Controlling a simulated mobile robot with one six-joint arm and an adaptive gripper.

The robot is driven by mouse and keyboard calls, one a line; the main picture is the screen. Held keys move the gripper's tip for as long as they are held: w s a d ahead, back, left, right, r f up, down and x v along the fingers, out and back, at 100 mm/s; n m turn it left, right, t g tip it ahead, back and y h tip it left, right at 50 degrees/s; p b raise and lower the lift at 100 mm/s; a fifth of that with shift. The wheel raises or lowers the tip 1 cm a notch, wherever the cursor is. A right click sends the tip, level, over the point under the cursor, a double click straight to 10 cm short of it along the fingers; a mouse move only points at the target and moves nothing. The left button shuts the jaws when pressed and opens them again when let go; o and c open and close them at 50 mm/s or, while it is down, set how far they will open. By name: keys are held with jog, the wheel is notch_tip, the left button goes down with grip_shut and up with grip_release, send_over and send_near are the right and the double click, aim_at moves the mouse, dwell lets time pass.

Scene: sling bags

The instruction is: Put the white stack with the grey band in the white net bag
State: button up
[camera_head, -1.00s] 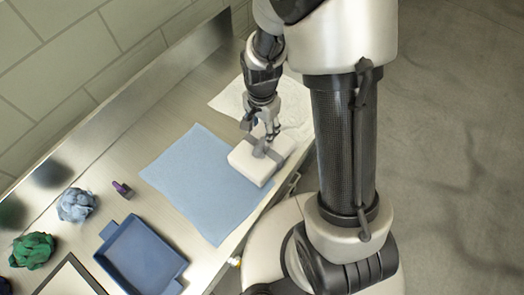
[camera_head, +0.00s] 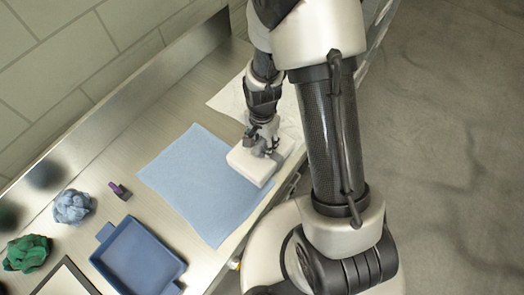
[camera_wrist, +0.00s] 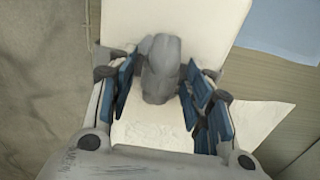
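The white stack (camera_head: 256,174) lies flat on the front right edge of the blue cloth, close to the white net bag. In the wrist view the stack (camera_wrist: 178,18) fills the top middle. Its grey band (camera_wrist: 160,68) rises in a lump between my fingers. My gripper (camera_head: 263,143) is low over the stack. In the wrist view my gripper (camera_wrist: 160,85) is open, with blue-padded fingers on either side of the band and small gaps showing. The white net bag (camera_head: 231,98) lies flat behind the stack, partly hidden by my arm.
The blue cloth (camera_head: 195,185) covers the middle of the counter. A blue tray (camera_head: 138,258), a purple item (camera_head: 119,190), a grey-blue bundle (camera_head: 73,206) and a green bundle (camera_head: 26,253) lie to the left. The wall bounds the back; open floor lies right.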

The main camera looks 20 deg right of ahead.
grip_shut()
dwell(0.3)
dwell(0.6)
